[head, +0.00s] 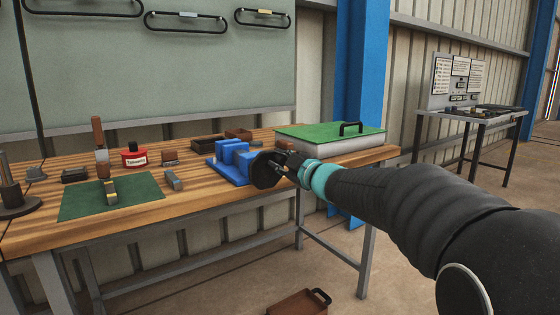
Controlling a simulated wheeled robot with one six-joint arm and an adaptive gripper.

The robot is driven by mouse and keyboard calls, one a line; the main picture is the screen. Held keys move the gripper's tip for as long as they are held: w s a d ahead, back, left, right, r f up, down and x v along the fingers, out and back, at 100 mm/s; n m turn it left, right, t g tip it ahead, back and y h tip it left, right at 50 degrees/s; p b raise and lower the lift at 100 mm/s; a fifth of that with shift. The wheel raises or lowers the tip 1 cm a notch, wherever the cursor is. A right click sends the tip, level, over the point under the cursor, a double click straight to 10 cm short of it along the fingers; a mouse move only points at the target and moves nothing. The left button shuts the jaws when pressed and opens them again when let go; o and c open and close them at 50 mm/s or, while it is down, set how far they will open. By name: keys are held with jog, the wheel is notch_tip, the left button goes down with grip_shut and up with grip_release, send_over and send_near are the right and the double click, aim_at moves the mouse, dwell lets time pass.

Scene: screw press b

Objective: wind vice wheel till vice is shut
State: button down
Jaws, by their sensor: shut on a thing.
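The blue vice (233,163) stands on the wooden workbench, right of the green mat. Its jaws show as two upright blue blocks; I cannot tell how wide the gap between them is. The dark round vice wheel (267,170) is on the vice's right end, facing my arm. My gripper (281,168) is at the wheel and shut on it, at the wheel's right side. The fingertips are small and dark against the wheel, so the exact grip point is hard to see. My arm reaches in from the right.
A grey box with a green top and black handle (335,138) stands close behind my gripper. A green mat (140,200), a red tin (133,156) and small tools lie left of the vice. The bench's front edge (130,229) runs below. A brown tray (299,304) is on the floor.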

dwell(0.4)
jog(key=c, duration=0.9)
grip_release()
jog(key=v, duration=1.2)
jog(key=shift+d, duration=0.1)
